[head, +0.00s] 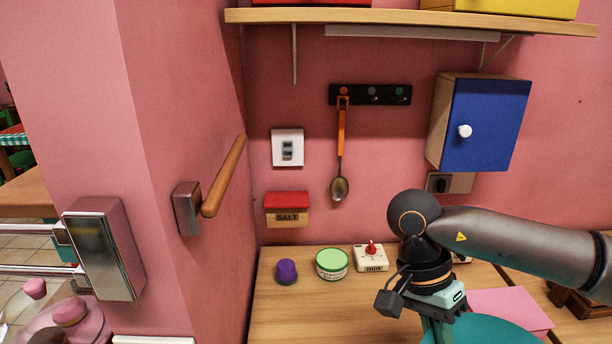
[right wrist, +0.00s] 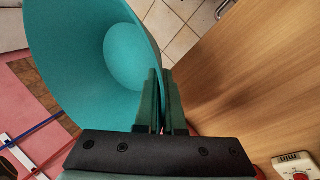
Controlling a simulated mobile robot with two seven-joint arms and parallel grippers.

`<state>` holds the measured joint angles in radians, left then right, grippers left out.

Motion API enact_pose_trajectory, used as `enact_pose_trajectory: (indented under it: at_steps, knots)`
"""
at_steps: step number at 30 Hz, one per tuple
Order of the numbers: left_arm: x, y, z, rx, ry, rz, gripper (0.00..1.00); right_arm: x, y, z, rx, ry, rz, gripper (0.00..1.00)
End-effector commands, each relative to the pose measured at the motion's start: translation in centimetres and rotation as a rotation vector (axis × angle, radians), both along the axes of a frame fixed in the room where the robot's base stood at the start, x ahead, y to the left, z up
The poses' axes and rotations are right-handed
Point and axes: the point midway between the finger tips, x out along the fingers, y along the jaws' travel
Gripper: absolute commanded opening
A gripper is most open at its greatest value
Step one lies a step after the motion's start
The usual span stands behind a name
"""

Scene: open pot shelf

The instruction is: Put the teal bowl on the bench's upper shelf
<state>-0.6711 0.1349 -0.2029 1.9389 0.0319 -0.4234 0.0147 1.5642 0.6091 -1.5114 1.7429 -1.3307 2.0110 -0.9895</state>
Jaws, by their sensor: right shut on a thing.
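The teal bowl (head: 490,333) shows at the lower edge of the head view, partly cut off. In the right wrist view the bowl (right wrist: 90,50) is tilted, with its hollow inside facing the camera. My right gripper (right wrist: 164,85) is shut on the bowl's rim. In the head view this gripper (head: 432,328) points down at the bench's front right, and its fingertips are hidden. A wooden shelf (head: 410,19) runs along the wall above the wooden bench top (head: 325,308). My left gripper is out of view.
A purple-topped item (head: 287,271), a green-lidded tub (head: 331,264) and a white timer (head: 371,258) stand at the back of the bench. A blue-doored cabinet (head: 485,125) and a hanging spoon (head: 340,150) are on the wall. Red and yellow things (head: 520,7) occupy the shelf.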

Motion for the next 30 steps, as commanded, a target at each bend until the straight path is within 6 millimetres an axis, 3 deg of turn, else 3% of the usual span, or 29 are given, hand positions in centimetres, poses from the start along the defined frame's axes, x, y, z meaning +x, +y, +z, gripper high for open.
enact_pose_trajectory:
  at_steps: [6,12,19,30]
  knots:
    - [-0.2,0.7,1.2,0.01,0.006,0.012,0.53,0.5,-0.3,1.3,-0.001,-0.001,0.483,0.0]
    - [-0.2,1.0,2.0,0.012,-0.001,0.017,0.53,1.0,-0.8,2.0,0.001,0.001,0.808,0.0]
    - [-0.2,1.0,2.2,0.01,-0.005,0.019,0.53,1.2,-1.0,1.8,0.0,0.003,0.954,0.0]
    - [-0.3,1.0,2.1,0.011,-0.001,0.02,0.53,1.1,-0.9,-2.1,0.001,0.002,0.963,0.0]
